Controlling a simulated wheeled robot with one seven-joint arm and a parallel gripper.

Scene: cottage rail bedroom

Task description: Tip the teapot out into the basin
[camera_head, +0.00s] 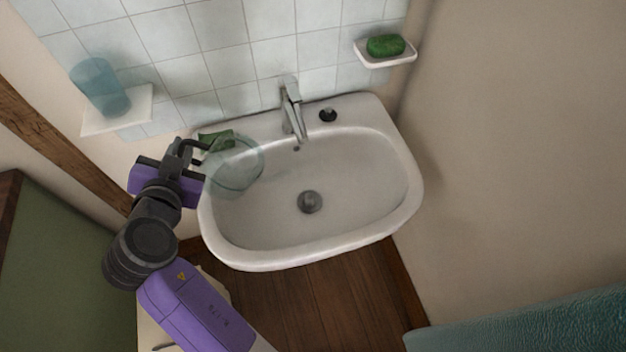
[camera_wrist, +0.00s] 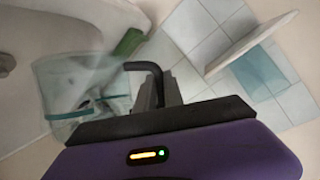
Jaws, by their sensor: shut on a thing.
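The teapot (camera_head: 233,167) is clear, pale glass with a dark handle. It is over the left end of the white basin (camera_head: 409,185), above its inside edge. My gripper (camera_head: 184,152) is shut on the handle, left of the basin. In the wrist view the glass teapot (camera_wrist: 75,92) is left of my gripper (camera_wrist: 152,92), and the dark handle bends into the jaws. I cannot tell how far the teapot is tilted or what is in it. No stream shows in the basin, and its drain is clear to see.
A chrome tap (camera_head: 292,108) stands at the basin's back. A dark green item (camera_head: 216,139) lies on the back left rim, close to the teapot. A blue tumbler (camera_head: 101,87) stands on a left shelf, and green soap (camera_head: 385,45) on a right dish. The basin's middle is free.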

